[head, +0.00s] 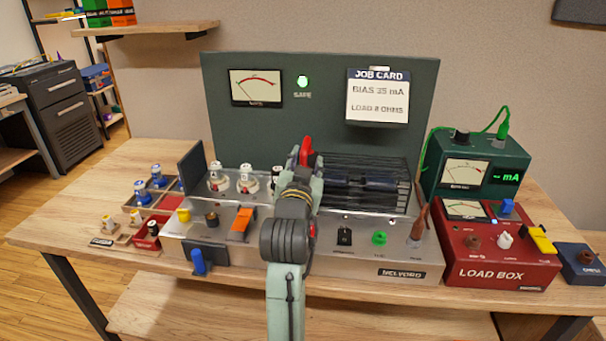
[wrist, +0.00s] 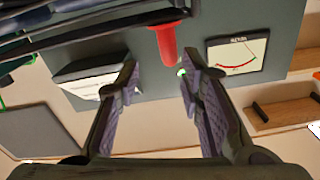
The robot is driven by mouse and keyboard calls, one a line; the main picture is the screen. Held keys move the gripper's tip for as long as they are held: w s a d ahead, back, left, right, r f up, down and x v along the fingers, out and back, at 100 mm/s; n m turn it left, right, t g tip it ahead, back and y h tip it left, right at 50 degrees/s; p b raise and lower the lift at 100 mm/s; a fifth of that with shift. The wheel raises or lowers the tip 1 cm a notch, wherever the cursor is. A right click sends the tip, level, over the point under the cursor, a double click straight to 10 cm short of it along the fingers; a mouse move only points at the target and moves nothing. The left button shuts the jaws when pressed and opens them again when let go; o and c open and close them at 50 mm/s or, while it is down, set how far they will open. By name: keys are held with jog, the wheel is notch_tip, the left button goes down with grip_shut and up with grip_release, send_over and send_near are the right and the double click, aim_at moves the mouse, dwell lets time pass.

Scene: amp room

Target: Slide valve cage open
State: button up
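The valve cage (head: 393,187), made of dark wire bars, sits over the right half of the amplifier's top. Its bars also show at the upper left of the wrist view (wrist: 85,22). A red handle (head: 306,150) stands at the cage's left end. My gripper (wrist: 159,70) is open, and in the wrist view the red handle (wrist: 167,42) shows between and just beyond its fingertips, with gaps on both sides. In the head view my arm hides the fingers and the cage's left end. White-topped valves (head: 245,180) stand left of the cage, outside it.
The amplifier chassis (head: 345,262) carries knobs and switches along its front. A green back panel (head: 330,80) rises behind, with a meter and job card (head: 378,97). A red load box (head: 495,260) stands at right, and trays with small valves (head: 138,205) at left.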

jog(key=s, duration=0.5)
jog(key=shift+s+a+f, duration=0.1)
jog(key=shift+s+a, duration=0.3)
